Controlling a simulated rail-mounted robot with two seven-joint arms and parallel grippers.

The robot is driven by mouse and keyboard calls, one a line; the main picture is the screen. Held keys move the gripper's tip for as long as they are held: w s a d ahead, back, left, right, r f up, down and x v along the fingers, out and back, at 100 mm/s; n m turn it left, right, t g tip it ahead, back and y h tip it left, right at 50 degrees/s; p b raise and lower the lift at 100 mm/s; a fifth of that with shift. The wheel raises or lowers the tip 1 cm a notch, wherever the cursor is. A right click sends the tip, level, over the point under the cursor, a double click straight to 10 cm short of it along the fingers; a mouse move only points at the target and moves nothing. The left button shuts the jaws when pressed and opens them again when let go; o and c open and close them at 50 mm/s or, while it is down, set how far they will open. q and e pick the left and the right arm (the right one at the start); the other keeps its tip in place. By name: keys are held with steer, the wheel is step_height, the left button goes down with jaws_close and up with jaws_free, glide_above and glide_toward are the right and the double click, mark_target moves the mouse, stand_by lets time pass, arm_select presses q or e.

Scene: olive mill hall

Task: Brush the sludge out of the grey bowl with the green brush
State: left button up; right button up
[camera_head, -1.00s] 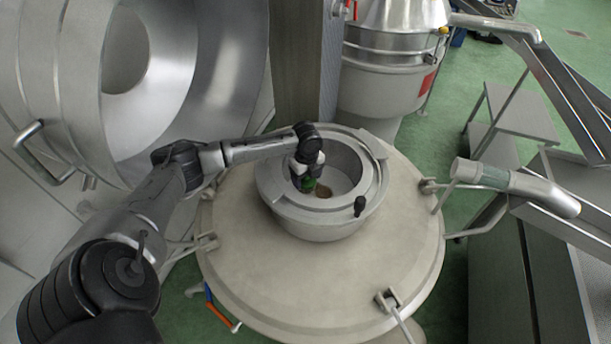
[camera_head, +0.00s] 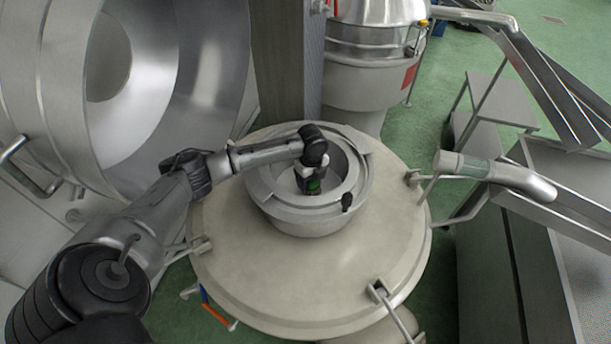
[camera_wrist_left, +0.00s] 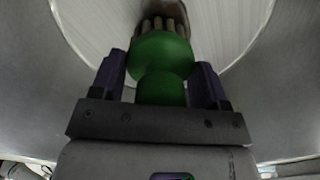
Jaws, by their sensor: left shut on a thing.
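The grey bowl (camera_head: 308,222) sits on top of a large round beige lid in the head view; its inner wall (camera_wrist_left: 255,25) fills much of the left wrist view. My left gripper (camera_head: 312,186) reaches down into the bowl. It is shut on the green brush (camera_wrist_left: 162,62), whose bristles (camera_wrist_left: 165,22) point away towards the bowl floor. A brownish patch of sludge (camera_wrist_left: 190,10) shows around the bristles in the wrist view. In the head view the gripper hides most of the brush and the sludge. My right gripper is not in view.
The round beige lid (camera_head: 280,285) has clamps at its edge. A square post (camera_head: 285,65) stands right behind the bowl. A large steel drum (camera_head: 60,80) is at the left, and a steel vessel (camera_head: 370,65) behind. A pipe handle (camera_head: 495,172) juts in at the right.

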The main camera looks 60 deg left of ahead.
arm_select(q)
steer(key=shift+w+d+f+p, duration=0.15)
steer(key=shift+w+d+p, duration=0.2)
steer(key=shift+w+d, duration=1.25)
steer(key=shift+s+d, duration=0.1)
steer(key=shift+s+f+p, duration=0.1)
steer(key=shift+f+p, duration=0.1)
steer(key=shift+p, duration=0.1)
